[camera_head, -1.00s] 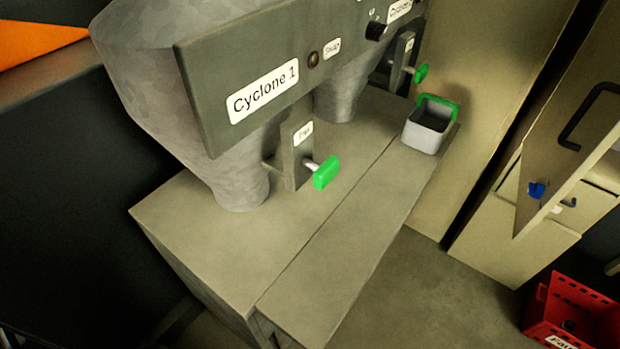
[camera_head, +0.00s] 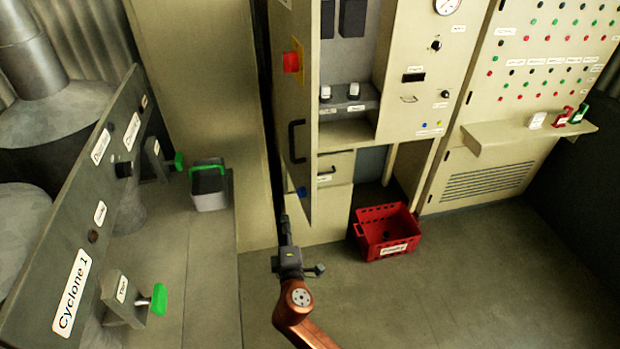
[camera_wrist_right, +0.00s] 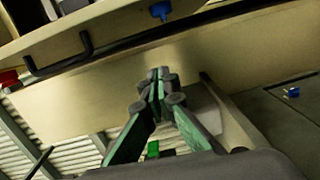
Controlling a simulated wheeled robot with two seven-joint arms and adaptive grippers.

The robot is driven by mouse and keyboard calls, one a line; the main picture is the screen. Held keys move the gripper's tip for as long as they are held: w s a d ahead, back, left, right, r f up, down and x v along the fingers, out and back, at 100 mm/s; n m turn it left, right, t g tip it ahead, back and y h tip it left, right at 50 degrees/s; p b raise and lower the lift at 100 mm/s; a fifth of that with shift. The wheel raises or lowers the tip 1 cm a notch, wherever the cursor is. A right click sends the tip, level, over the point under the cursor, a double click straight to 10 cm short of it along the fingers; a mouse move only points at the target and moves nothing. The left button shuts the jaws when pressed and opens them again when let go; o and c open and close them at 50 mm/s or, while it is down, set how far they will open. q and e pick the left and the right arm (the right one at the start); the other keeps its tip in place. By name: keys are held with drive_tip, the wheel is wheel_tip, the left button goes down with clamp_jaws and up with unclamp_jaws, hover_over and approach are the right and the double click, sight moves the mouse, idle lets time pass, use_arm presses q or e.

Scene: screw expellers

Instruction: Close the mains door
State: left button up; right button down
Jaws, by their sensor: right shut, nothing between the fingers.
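The mains door (camera_head: 296,110) stands open in the head view, seen at a steep angle. It carries a red and yellow switch, a black bar handle (camera_head: 296,141) and a blue knob (camera_head: 301,192) near its bottom. My right gripper (camera_head: 285,219) is shut and empty, by the lower end of the door. I cannot tell if it touches the door. In the right wrist view the closed fingertips (camera_wrist_right: 160,76) show below a beige panel with a black handle (camera_wrist_right: 60,56) and a blue knob (camera_wrist_right: 160,10). My left gripper is out of view.
A red crate (camera_head: 387,231) stands on the floor right of the door, below the open cabinet (camera_head: 345,134). The floor at right is clear.

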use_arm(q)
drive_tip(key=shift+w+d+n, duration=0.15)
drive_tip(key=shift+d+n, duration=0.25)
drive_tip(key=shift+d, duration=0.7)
use_arm(e)
drive_tip(key=w+d+r, duration=0.2)
drive_tip(key=w, duration=0.4)
drive_tip(key=w+d+r+h, duration=0.1)
drive_tip(key=w+d+r, duration=0.1)
drive_tip(key=w, duration=0.3)
drive_tip(key=shift+w+d+t, duration=0.3)
drive_tip(key=shift+w+d, duration=0.05)
drive_tip(key=shift+d, duration=0.3)
